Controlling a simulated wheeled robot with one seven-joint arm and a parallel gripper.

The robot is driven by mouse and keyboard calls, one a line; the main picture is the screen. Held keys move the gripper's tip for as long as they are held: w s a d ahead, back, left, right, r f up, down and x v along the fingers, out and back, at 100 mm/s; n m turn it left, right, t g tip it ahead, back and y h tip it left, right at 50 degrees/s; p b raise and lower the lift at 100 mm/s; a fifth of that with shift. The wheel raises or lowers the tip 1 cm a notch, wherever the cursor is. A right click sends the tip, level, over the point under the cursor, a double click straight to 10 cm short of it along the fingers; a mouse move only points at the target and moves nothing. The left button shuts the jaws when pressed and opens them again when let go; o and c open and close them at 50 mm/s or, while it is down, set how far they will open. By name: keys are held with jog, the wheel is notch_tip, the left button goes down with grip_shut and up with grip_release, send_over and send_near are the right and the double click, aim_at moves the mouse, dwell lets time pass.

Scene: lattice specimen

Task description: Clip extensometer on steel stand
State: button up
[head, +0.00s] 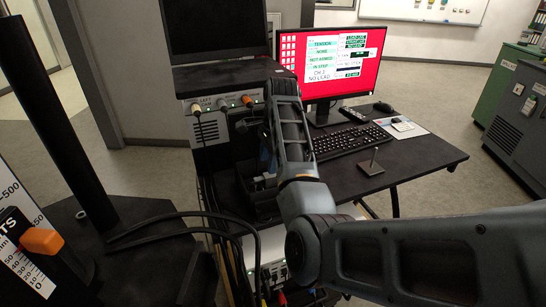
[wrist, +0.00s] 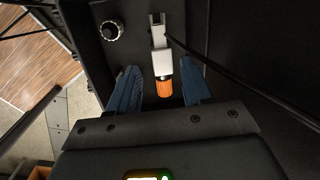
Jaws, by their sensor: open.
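In the wrist view, a small pale metal device with an orange end (wrist: 163,68) lies against a dark surface; it may be the extensometer, but I cannot tell for sure. My gripper (wrist: 160,88) is open, with one blue finger on each side of the orange end and a gap to both. In the head view my gripper (head: 266,160) is mostly hidden behind my arm, beside the desk's left end.
A dark cable (wrist: 215,60) crosses right of the device, and a round knob (wrist: 112,31) sits upper left. A panel with cable plugs (head: 220,105) stands behind my arm. The desk (head: 425,157) holds a keyboard (head: 350,141) and a red-screened monitor (head: 340,62). Loose black cables (head: 180,216) hang left.

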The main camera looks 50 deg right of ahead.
aim_at(266, 176)
jog(key=shift+w+a+f, duration=0.1)
jog(key=shift+w+f, duration=0.1)
jog(key=shift+f, duration=1.05)
jog(key=shift+w+d+f, duration=0.1)
jog(key=shift+w+f, duration=0.05)
jog(key=shift+f, duration=1.1)
jog(key=shift+w+a+f, duration=0.1)
jog(key=shift+w+f, duration=0.1)
jog(key=shift+f, duration=1.05)
jog(key=shift+c, duration=0.4)
jog(key=c, duration=0.7)
jog(key=o, duration=0.4)
jog(key=c, duration=0.4)
jog(key=shift+r+p, duration=4)
jog(key=shift+r, duration=3.05)
